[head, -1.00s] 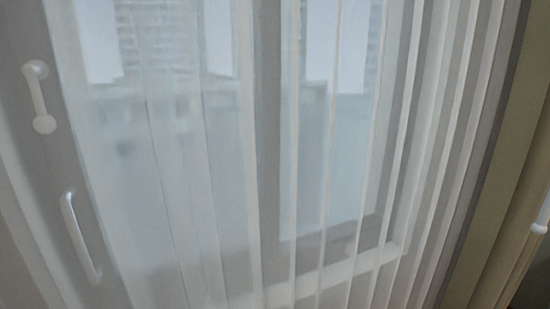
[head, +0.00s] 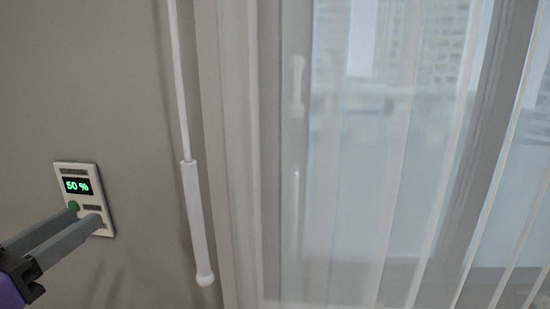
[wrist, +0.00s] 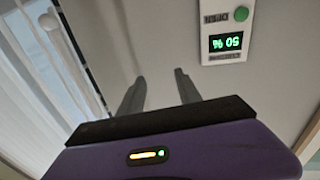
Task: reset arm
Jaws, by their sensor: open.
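My gripper (head: 86,222) is at the lower left of the head view, its grey fingers reaching toward a white wall panel (head: 104,196). In that view the fingers overlap the panel's lower part; whether they touch it I cannot tell. In the wrist view my gripper (wrist: 160,82) is open and empty, fingers apart, pointing at the grey wall. The panel (wrist: 208,46) shows upside down there, at the upper right beyond the fingers. Its display reads 50 % in green, and a green round button sits on it.
A white wand (head: 195,215) hangs on a cord right of the panel. A sheer white curtain (head: 340,180) covers a window with handles behind it. The curtain also shows at the left of the wrist view (wrist: 28,70). Bare wall (head: 95,90) lies above the panel.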

